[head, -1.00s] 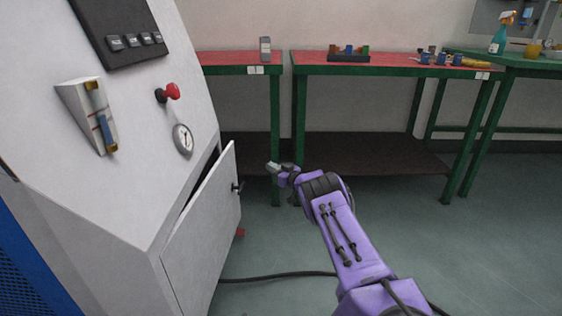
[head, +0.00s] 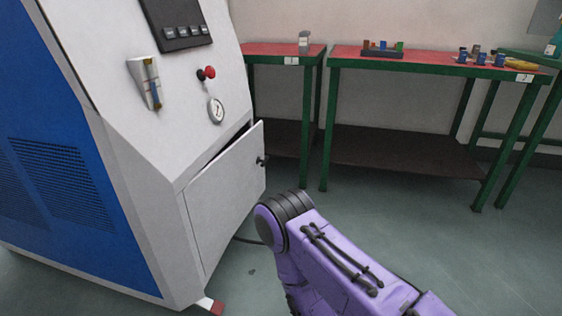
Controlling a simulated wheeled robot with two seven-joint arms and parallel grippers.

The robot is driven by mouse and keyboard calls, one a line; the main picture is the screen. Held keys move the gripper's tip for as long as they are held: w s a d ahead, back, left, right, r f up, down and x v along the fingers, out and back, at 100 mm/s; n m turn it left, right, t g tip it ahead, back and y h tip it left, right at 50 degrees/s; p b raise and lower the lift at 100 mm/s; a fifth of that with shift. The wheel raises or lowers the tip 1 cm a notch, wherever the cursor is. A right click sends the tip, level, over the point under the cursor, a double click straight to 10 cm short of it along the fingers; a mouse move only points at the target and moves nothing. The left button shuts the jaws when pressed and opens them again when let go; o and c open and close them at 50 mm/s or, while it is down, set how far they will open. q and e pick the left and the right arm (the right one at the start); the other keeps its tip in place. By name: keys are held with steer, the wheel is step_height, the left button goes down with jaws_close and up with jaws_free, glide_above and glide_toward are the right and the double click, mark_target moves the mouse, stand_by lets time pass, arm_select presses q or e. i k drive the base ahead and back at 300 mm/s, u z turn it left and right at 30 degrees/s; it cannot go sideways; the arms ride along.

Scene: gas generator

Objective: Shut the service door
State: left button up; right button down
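The service door (head: 226,197) is a light grey panel on the front of the white and blue generator (head: 140,205). It stands ajar, with a dark gap along its top edge. A small black handle (head: 261,161) sits near its right edge. My purple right arm comes in from the lower right and bends downward just right of the door. Its gripper is hidden or out of frame below. Whether the arm touches the door cannot be told. My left gripper is not in view.
Green tables with red tops (head: 430,62) stand along the back wall, holding small parts. A red and white foot (head: 211,305) sticks out at the generator's lower corner. A dark cable lies on the floor behind my arm. Floor to the right is clear.

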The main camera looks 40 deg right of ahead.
mark_target(218, 200)
steer(key=u, duration=0.35)
steer(key=k, duration=0.2)
steer(key=z, duration=1.2)
steer(key=i, duration=1.15)
steer(key=u, duration=0.75)
